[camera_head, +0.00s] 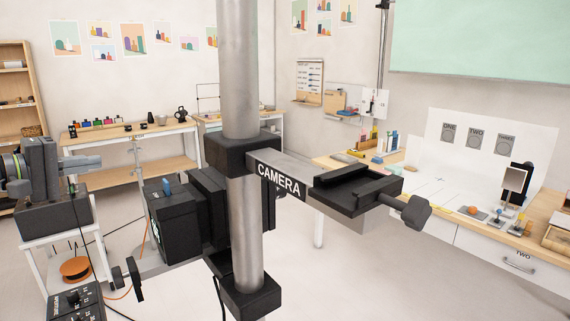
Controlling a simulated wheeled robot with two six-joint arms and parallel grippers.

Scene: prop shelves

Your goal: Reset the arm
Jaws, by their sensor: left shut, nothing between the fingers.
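My left gripper (82,163) comes in from the left edge, with a dark grey body and grey fingers pointing right. Its fingers are together and hold nothing. It is apart from the grey metal pole (239,70) in the middle. A metal arm labelled CAMERA (278,182) reaches right from a black clamp on this pole. It ends in a black plate (355,190) with a dark knob (416,211). The plate is bare. My right gripper is not in view.
A black boxy device (172,220) is behind the pole on the left. A white cart (92,240) holds a dark box and an orange spool (75,268). A wooden shelf (14,60) stands far left. Tables with props line the back and right. Pale floor is open between.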

